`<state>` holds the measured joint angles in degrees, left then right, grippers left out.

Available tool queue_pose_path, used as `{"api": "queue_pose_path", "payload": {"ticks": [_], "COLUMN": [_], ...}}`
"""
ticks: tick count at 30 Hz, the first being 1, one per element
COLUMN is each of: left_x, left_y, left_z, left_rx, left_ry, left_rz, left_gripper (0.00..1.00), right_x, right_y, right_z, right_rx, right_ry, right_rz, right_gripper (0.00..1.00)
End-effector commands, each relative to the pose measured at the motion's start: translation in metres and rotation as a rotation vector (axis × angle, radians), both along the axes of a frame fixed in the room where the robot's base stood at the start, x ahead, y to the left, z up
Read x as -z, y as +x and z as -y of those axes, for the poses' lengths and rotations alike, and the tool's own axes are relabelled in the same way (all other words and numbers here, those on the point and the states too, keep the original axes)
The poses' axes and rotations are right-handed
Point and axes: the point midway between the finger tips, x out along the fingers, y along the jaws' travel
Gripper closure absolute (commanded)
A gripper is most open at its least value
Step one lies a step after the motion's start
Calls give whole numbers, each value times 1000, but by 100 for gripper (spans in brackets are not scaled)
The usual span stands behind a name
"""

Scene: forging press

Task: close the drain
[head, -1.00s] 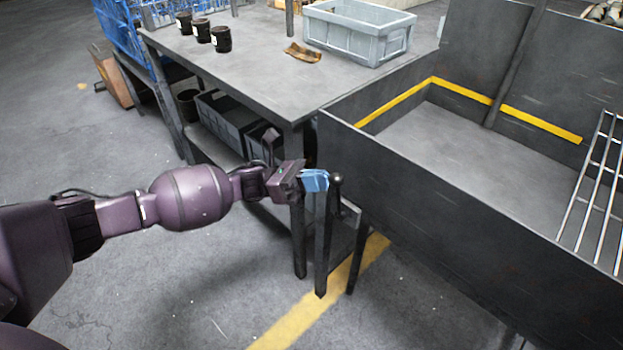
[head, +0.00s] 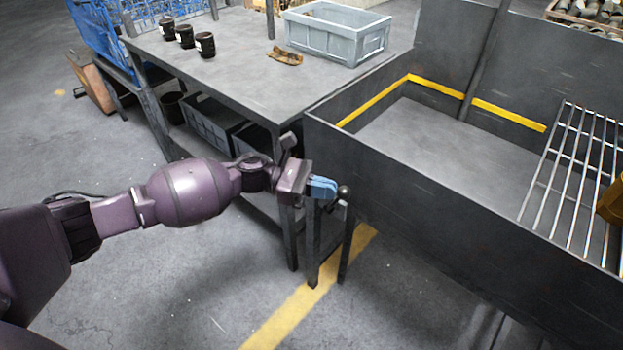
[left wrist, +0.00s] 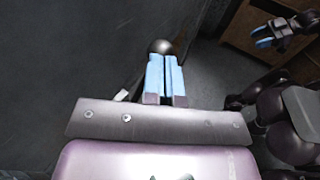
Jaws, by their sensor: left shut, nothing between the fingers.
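The drain lever with its dark ball knob (head: 344,192) sits outside the near left corner of the dark metal tank (head: 420,190). My left gripper (head: 333,188) has blue fingers shut together with nothing between them. Its fingertips are right against or very close to the knob, on its left side. In the left wrist view the round knob (left wrist: 160,46) is just beyond the fingertips (left wrist: 166,57). The lever's lower part is partly hidden by the gripper. My right gripper (left wrist: 264,38) shows small at the upper right of the left wrist view; its opening is unclear.
A steel workbench (head: 225,65) stands behind, with a grey crate (head: 335,35), black cups (head: 185,37) and a brown piece (head: 286,58) on it. Bench legs are close to my left gripper. A wire rack (head: 575,180) lies across the tank's right side. The floor at front is clear.

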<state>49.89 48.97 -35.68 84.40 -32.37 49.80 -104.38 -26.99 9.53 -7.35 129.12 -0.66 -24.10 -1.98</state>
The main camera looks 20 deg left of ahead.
Motion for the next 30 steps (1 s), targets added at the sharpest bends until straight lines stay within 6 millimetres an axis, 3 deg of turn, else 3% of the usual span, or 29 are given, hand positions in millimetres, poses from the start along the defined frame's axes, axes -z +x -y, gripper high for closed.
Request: {"api": "queue_pose_path", "payload": {"ticks": [1, 13, 21, 30], "left_x": [-11, 12, 32, 39], "left_y": [-1, -15, -22, -25], "left_z": [7, 45, 61, 68], "left_rx": [2, 2, 1, 1], "left_ry": [41, 381, 375, 375], "left_rz": [30, 148, 134, 134], "left_gripper": [100, 100, 100, 100], "right_x": [-7, -6, -4, -6], "right_y": [2, -10, -11, -8], "right_z": [1, 7, 6, 5], "right_rx": [7, 46, 44, 42], "right_ry": [5, 30, 30, 32], "right_rz": [10, -26, -26, -18], "right_gripper": [48, 48, 48, 48]}}
